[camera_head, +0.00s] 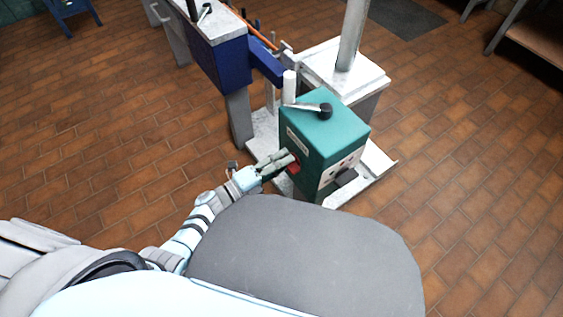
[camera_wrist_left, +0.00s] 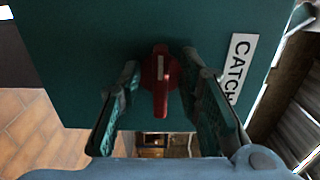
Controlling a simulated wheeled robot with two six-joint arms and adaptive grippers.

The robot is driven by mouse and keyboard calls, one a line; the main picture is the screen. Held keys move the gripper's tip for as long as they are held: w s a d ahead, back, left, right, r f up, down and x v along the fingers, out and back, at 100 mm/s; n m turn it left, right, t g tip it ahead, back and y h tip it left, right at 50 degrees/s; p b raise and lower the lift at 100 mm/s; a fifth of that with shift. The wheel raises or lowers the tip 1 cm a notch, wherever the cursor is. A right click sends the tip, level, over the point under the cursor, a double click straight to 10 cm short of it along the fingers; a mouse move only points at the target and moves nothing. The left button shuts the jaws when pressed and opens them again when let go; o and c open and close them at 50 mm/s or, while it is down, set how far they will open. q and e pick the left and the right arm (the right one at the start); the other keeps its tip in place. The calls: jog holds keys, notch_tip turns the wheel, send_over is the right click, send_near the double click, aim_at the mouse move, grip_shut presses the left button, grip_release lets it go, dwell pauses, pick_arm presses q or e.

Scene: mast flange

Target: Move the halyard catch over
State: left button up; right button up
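The halyard catch is a red rotary knob (camera_wrist_left: 161,82) with a pale stripe, on the face of a green box (camera_head: 322,132). A white label reading "CATCH" (camera_wrist_left: 239,68) is beside it in the left wrist view. The knob's grip bar points straight down in that view. In the head view the red knob (camera_head: 294,164) shows at the box's left face, partly behind my fingers. My left gripper (camera_head: 284,160) is open, with one finger on each side of the knob; gaps show in the wrist view (camera_wrist_left: 162,70). My right gripper is out of view.
A lever with a black ball (camera_head: 325,110) lies across the box top. A white post (camera_head: 352,35) rises from a pale pedestal behind it. A blue housing (camera_head: 220,65) stands at the back left. Brick-tiled floor (camera_head: 450,170) is clear at right.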

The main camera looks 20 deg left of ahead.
pick_arm(q)
jog(key=v, duration=1.2)
